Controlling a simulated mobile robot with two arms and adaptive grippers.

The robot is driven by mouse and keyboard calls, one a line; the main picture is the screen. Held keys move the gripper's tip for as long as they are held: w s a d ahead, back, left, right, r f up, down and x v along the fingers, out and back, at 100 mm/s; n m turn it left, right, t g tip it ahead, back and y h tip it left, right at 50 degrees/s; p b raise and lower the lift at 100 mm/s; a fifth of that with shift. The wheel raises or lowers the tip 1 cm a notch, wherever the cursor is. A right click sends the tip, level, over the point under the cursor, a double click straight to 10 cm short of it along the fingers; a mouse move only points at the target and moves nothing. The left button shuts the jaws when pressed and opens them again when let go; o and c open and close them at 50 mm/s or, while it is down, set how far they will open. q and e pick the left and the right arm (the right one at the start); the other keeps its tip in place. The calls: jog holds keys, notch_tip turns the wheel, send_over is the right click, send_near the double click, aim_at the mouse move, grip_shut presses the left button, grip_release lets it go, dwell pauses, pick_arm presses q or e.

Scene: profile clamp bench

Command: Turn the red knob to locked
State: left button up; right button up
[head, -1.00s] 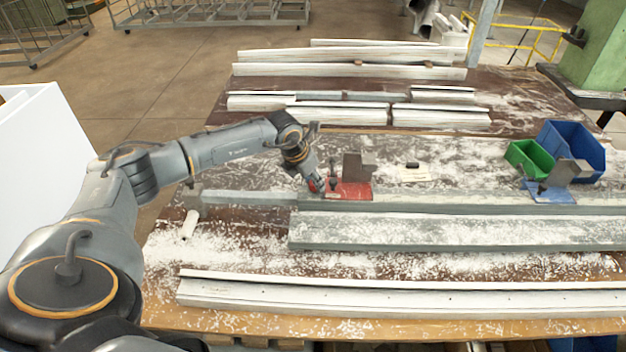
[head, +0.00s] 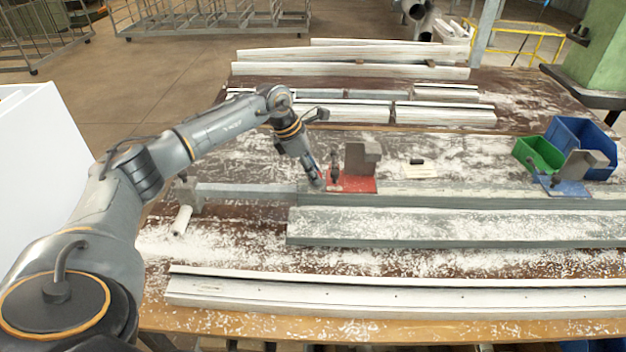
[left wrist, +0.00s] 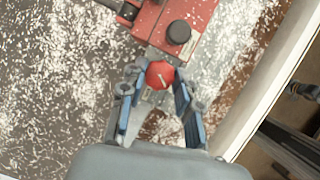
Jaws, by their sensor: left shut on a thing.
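The red knob (left wrist: 160,75) shows in the left wrist view with a pale slanted pointer mark on its top face. My left gripper (left wrist: 156,76) is shut on the knob, one blue-padded finger on each side. In the head view my left gripper (head: 318,183) reaches down at the left end of the red clamp base (head: 360,185), and the knob is hard to make out there. The red base also shows in the left wrist view (left wrist: 196,12), with a black round knob (left wrist: 179,32) on it. I cannot read any locked marking. My right gripper is not in view.
A grey upright block (head: 360,157) stands on the red base. A blue clamp base (head: 562,187) stands at the right, near green (head: 540,153) and blue bins (head: 585,140). Long profiles (head: 400,295) lie across the shavings-covered bench.

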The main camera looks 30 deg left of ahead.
pick_arm(q)
jog(key=m+g+b, duration=0.1)
jog(key=m+b, duration=0.1)
jog(key=m+h+b, duration=0.1)
jog(key=m, duration=0.2)
jog(key=shift+w+f+m+g+b, duration=0.1)
jog(key=shift+w+m+g+b, duration=0.1)
jog(key=shift+m+g+b, duration=0.15)
jog(key=m+g+b, duration=0.1)
jog(key=m, duration=0.2)
jog(key=shift+w+g, duration=0.1)
jog(key=shift+g, duration=0.15)
jog(key=shift+m+g+b, duration=0.4)
jog(key=shift+m+b, duration=0.2)
jog(key=shift+m, duration=0.55)
jog(key=shift+a, duration=0.1)
jog(key=o, duration=1.1)
jog(key=shift+r, duration=0.2)
jog(key=v, duration=0.7)
jog(key=shift+w+a+r, duration=0.1)
